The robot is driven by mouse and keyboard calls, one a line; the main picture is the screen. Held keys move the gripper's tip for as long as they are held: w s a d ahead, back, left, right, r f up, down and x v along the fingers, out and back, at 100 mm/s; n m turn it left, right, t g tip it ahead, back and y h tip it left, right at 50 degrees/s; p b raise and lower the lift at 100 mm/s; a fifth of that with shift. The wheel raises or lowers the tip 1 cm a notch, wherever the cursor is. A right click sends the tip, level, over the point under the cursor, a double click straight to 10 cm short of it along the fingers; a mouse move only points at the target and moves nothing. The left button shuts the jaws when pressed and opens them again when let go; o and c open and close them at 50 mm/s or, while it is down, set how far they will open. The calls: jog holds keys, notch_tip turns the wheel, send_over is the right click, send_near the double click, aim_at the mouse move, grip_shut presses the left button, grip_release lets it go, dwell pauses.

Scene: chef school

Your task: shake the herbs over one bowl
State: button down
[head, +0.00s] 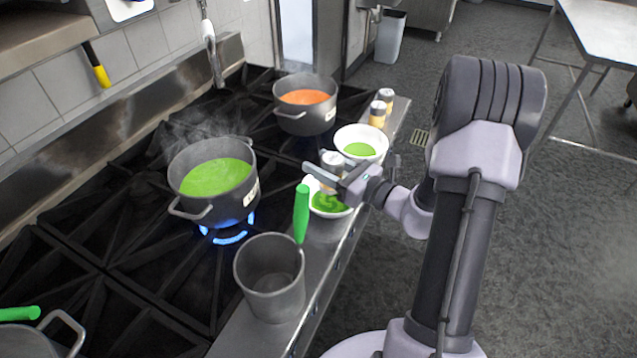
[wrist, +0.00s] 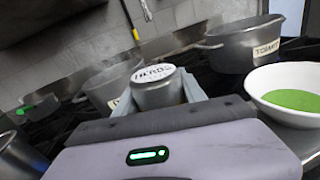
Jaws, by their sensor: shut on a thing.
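My gripper (head: 345,176) is shut on the herbs shaker (head: 331,162), a small jar with a grey cap. In the wrist view its cap, lettered as herbs (wrist: 154,75), shows between the fingers and faces up. The shaker is held above the nearer white bowl (head: 347,211) and looks roughly upright. That bowl holds green soup with uneven darker green patches; the shaker and fingers hide part of it. A second white bowl (head: 381,137) of smooth green soup stands just behind it on the steel ledge; it also shows at right in the wrist view (wrist: 262,95).
Two more shakers (head: 377,116) stand beyond the bowls. A steaming pot of green soup (head: 231,209) sits over a blue flame, and a tomato pot (head: 306,122) is farther back. A grey container (head: 268,286) with a green-handled utensil (head: 301,215) stands in front of the bowls.

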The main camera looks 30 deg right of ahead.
jog(key=shift+d+r+n, duration=0.15)
jog(key=shift+r+n, duration=0.05)
jog(key=shift+n, duration=0.5)
jog(key=shift+w+r+p, duration=0.1)
jog(key=shift+r+p, duration=1.2)
jog(key=shift+r, duration=0.65)
